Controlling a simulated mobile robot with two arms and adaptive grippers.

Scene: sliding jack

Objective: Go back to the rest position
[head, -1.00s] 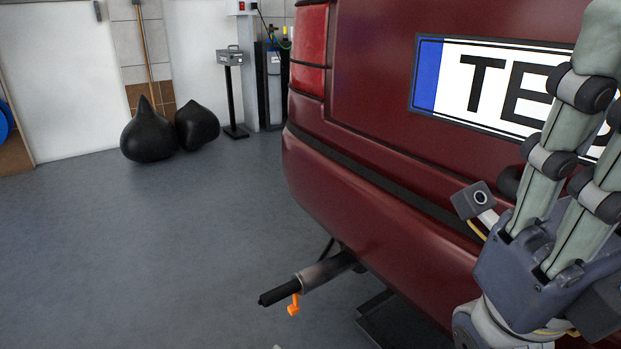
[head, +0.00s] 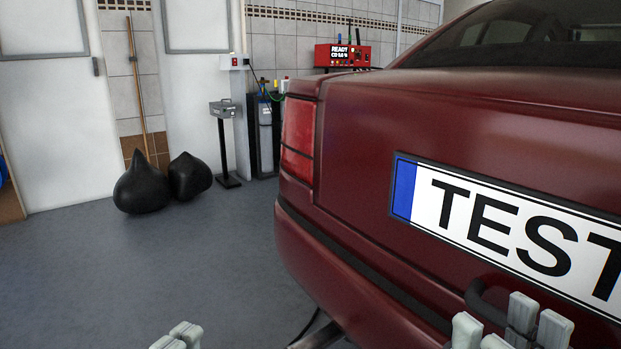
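My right gripper (head: 508,328) shows at the bottom right, in front of the red car's bumper. Only its pale grey fingertips are in view. They stand apart with nothing seen between them; the palm is below the frame. My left gripper (head: 179,336) shows as a few pale fingertips at the bottom edge, over the grey floor. Its fingertips look close together, and the rest is cut off, so its opening is unclear. No held object is visible at either gripper.
The red car (head: 370,125) with its TEST plate (head: 505,225) fills the right side. A pipe (head: 318,336) shows at its lower edge. Black sacks (head: 142,186) and a stand (head: 223,140) are near the back wall. The floor at left is clear.

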